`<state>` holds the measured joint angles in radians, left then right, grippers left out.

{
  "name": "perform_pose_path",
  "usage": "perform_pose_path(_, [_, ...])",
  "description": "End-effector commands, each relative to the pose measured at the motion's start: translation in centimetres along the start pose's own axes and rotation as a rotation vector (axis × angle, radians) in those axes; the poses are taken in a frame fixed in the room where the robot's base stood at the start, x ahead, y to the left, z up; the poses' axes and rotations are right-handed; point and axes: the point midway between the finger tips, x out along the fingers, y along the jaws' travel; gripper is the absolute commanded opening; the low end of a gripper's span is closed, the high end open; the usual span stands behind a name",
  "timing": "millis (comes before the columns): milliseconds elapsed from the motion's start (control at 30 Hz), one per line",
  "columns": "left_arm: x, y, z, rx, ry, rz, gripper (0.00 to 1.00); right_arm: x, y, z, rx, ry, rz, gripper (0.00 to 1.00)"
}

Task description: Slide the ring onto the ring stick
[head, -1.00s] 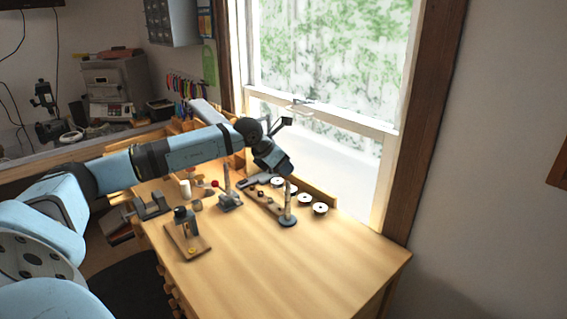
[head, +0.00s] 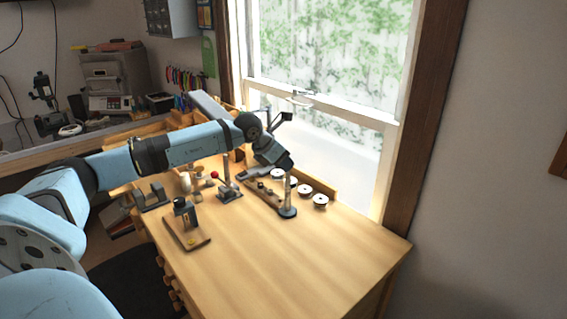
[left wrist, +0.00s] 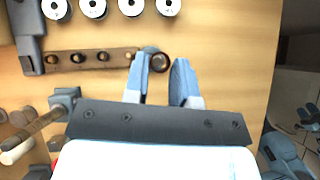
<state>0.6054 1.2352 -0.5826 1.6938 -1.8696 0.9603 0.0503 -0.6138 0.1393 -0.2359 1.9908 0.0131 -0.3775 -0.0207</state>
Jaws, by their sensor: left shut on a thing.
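The ring stick (head: 288,196) stands upright on a round dark base near the bench's window side. My left gripper (head: 288,167) is directly above it in the head view, pointing down at its top. In the left wrist view the two blue fingers (left wrist: 168,68) are shut on the ring (left wrist: 160,62), a small brown-rimmed round shape at the fingertips. The stick's blue-grey base shows partly behind it. The ring is too small to make out in the head view. I cannot tell whether the ring is around the stick's tip or just above it. My right gripper is not in view.
A wooden strip with dark knobs (left wrist: 90,59) lies beside the stick, with several white discs (head: 320,200) behind it. The bench's front right is clear.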

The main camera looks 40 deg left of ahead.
Motion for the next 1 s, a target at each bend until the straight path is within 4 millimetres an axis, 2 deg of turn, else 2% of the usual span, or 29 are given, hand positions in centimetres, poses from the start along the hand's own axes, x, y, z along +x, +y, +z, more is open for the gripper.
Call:
perform_pose_path(433, [0.3,0.0,-0.2,0.000,0.000,0.000,0.09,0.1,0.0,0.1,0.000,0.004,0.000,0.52])
perform_pose_path(1000, [1.4,0.0,-1.2,0.000,0.000,0.000,0.09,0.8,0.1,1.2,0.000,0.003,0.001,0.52])
